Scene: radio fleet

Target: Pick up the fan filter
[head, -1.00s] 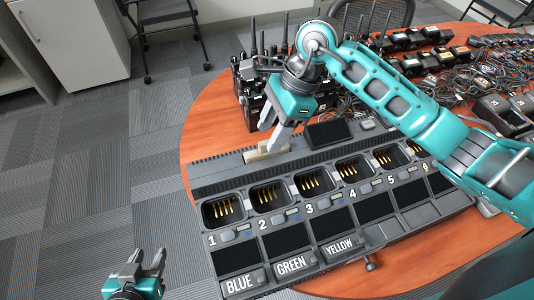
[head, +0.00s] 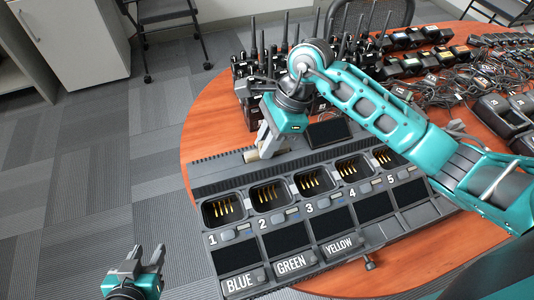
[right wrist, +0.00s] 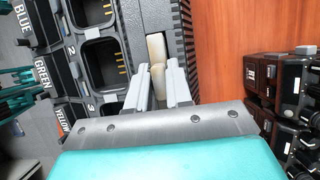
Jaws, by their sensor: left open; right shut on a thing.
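The fan filter is a small beige piece at the back edge of the charger, behind bays 1 and 2. In the head view it is mostly hidden, with a beige bit (head: 251,156) showing beside my right gripper (head: 266,150). In the right wrist view my right gripper (right wrist: 158,82) is shut on the beige filter (right wrist: 157,76). Another beige part (right wrist: 156,46) shows just beyond it in the charger's dark recess. I cannot tell whether the filter is clear of the recess. My left gripper (head: 148,260) is open and empty over the carpet at the lower left.
The charger (head: 375,238) has numbered bays and BLUE, GREEN and YELLOW labels. Several black radios (head: 252,92) stand upright behind it. Cables (head: 447,92) and more radio parts crowd the table's right side. The wooden table (head: 205,125) is bare at the left.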

